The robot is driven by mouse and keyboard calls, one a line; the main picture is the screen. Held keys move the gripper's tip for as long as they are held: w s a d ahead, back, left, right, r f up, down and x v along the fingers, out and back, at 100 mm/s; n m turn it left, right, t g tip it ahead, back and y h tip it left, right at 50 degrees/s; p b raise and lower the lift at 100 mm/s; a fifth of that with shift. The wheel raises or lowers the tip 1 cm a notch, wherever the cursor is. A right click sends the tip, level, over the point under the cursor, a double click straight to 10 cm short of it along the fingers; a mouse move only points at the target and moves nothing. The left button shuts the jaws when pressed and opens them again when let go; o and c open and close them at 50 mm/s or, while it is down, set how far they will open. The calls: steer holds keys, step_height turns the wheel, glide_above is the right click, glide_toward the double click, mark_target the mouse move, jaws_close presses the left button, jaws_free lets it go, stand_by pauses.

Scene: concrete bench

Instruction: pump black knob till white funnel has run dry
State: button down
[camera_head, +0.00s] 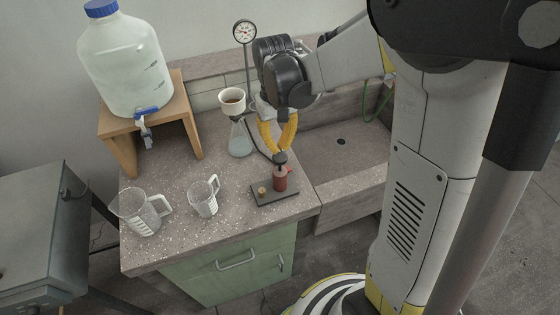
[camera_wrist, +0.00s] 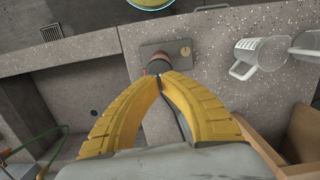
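The white funnel (camera_head: 232,106) sits in the neck of a clear conical flask (camera_head: 239,142) and holds brown contents. The black knob (camera_head: 281,158) tops a red hand pump (camera_head: 280,180) on a dark base plate (camera_head: 270,199). In the wrist view the red pump (camera_wrist: 158,66) shows just beyond my fingertips, and the base plate (camera_wrist: 177,46) lies around it. My gripper (camera_head: 279,151) points down with its yellow fingertips together directly over the knob. They look close to or touching it; exact contact is unclear. The wrist view also shows the tips (camera_wrist: 160,76) meeting.
Two clear measuring jugs (camera_head: 143,212) (camera_head: 205,196) stand on the bench's left. A large water bottle (camera_head: 125,62) rests on a wooden stand (camera_head: 175,100) behind. A gauge (camera_head: 244,33) rises behind the flask. The sink (camera_head: 345,155) lies right.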

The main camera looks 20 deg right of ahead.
mark_target(278, 157)
steer(key=shift+s+f, duration=0.1)
steer(key=shift+f, duration=0.55)
step_height(278, 157, down, 4)
steer(key=b, duration=0.3)
steer(key=shift+f+b, duration=0.15)
steer(key=shift+b, duration=0.25)
steer(key=shift+w+r, duration=0.25)
steer(key=shift+w, duration=0.05)
steer(key=shift+w+r+p, duration=0.2)
steer(key=shift+w, duration=0.4)
steer(key=shift+w+r+p, duration=0.15)
steer(key=shift+w+p, duration=0.05)
steer(key=shift+w, duration=0.4)
